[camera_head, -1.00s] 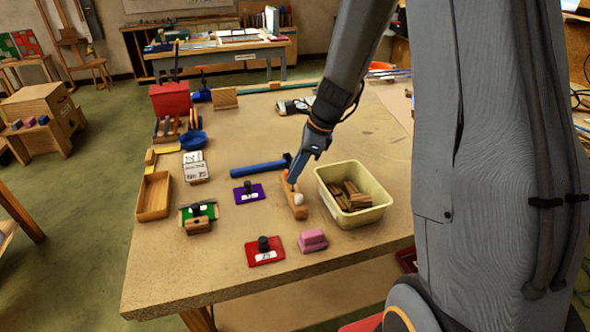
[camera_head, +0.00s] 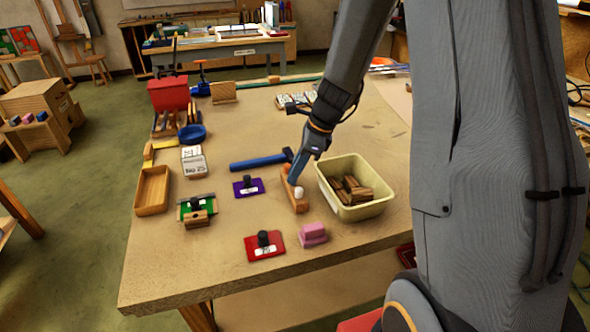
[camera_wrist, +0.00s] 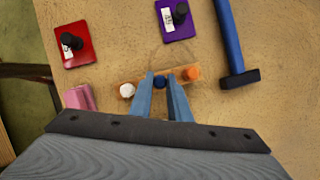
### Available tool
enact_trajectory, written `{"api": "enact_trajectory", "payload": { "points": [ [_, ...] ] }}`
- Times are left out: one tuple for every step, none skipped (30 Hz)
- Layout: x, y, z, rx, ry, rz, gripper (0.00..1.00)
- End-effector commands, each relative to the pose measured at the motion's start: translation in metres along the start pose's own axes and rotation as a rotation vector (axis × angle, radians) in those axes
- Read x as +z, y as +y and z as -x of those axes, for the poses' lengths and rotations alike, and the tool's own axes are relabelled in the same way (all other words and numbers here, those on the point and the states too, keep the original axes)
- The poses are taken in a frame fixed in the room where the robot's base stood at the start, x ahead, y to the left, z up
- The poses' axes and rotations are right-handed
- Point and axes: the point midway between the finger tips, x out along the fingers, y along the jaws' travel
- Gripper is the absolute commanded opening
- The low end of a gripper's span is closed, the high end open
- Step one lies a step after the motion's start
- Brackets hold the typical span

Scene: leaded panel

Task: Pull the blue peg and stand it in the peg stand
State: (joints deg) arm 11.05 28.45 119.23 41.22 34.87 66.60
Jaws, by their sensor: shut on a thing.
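A wooden strip (camera_head: 301,207) lies on the table and carries a white peg (camera_head: 299,191). In the wrist view the strip (camera_wrist: 143,76) shows the white peg (camera_wrist: 127,90), a blue peg (camera_wrist: 159,82) in the middle and an orange peg (camera_wrist: 191,73). My gripper (camera_wrist: 160,80) is shut on the blue peg, which stands at the strip; I cannot tell whether it is still seated. In the head view my gripper (camera_head: 293,181) hides the blue peg. A small wooden block (camera_head: 196,221) stands by a green plate; I cannot tell whether it is the peg stand.
A cream bin (camera_head: 379,209) with wooden pieces stands close right of my gripper. A blue hammer (camera_head: 258,162), a purple plate (camera_head: 254,192), a red plate (camera_head: 255,255) and a pink block (camera_head: 313,234) lie around. The table's front left is clear.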

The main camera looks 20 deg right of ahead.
Motion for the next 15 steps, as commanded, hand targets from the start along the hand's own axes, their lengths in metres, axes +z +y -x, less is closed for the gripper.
{"api": "enact_trajectory", "payload": {
  "points": [
    [-0.0007,0.0,-0.0017,0.0,0.0,0.0,0.0],
    [-0.001,0.0,-0.0023,0.0,0.0,0.0,0.0],
    [-0.0014,0.0,-0.0031,0.0,0.0,0.0,0.0],
    [-0.0016,0.0,-0.0038,0.0,0.0,0.0,0.0],
    [-0.0019,-0.0001,-0.0044,0.0,0.0,0.0,0.0],
    [-0.0022,0.0,-0.0052,0.0,0.0,0.0,0.0],
    [-0.0023,-0.0001,-0.0053,0.0,0.0,0.0,0.18],
    [-0.0021,0.0,-0.0048,0.0,0.0,0.0,0.23],
    [-0.002,0.0,-0.0046,0.0,0.0,0.0,0.3],
    [-0.002,0.0,-0.0046,0.0,0.0,0.0,0.35],
    [-0.002,0.0,-0.0045,0.0,0.0,0.0,0.38],
    [-0.0019,0.0,-0.0045,0.0,0.0,0.0,0.38],
    [-0.0019,-0.0001,-0.0045,0.0,0.0,0.0,0.38],
    [-0.0019,-0.0001,-0.0045,0.0,0.0,0.0,0.38],
    [-0.0019,-0.0001,-0.0045,0.0,0.0,0.0,0.38]
  ]
}}
